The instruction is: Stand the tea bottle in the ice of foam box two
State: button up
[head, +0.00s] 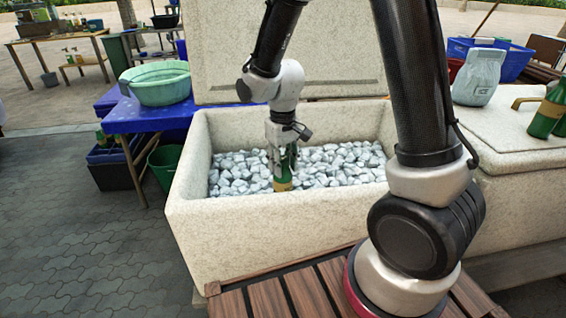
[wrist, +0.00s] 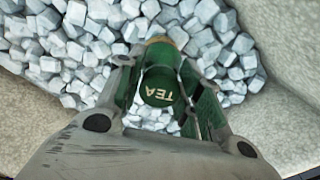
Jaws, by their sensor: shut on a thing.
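The green tea bottle (head: 283,184) is upright in the open foam box (head: 275,228), its lower part at the ice. My gripper (head: 283,160) points down and is shut on the bottle; the fingers also show in the wrist view (wrist: 163,100). The ice (head: 335,160) is grey-white chunks filling the box around the bottle. Whether the bottle's base is sunk in the ice is hard to tell, as the front wall is close before it.
The box's lid (head: 330,85) stands raised behind it. A closed foam box (head: 510,135) at the right carries green bottles (head: 546,118) and a pale sack (head: 479,78). A blue table (head: 150,117) with a green basin (head: 160,84) is at the left. Ice right of the bottle is clear.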

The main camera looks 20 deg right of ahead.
jog(key=shift+f, duration=0.55)
dwell(0.4)
jog(key=o, duration=1.6)
jog(key=shift+r, duration=0.1)
notch_tip(320, 180, up, 27)
jog(key=shift+f, duration=0.1)
dwell(0.7)
dwell(0.6)
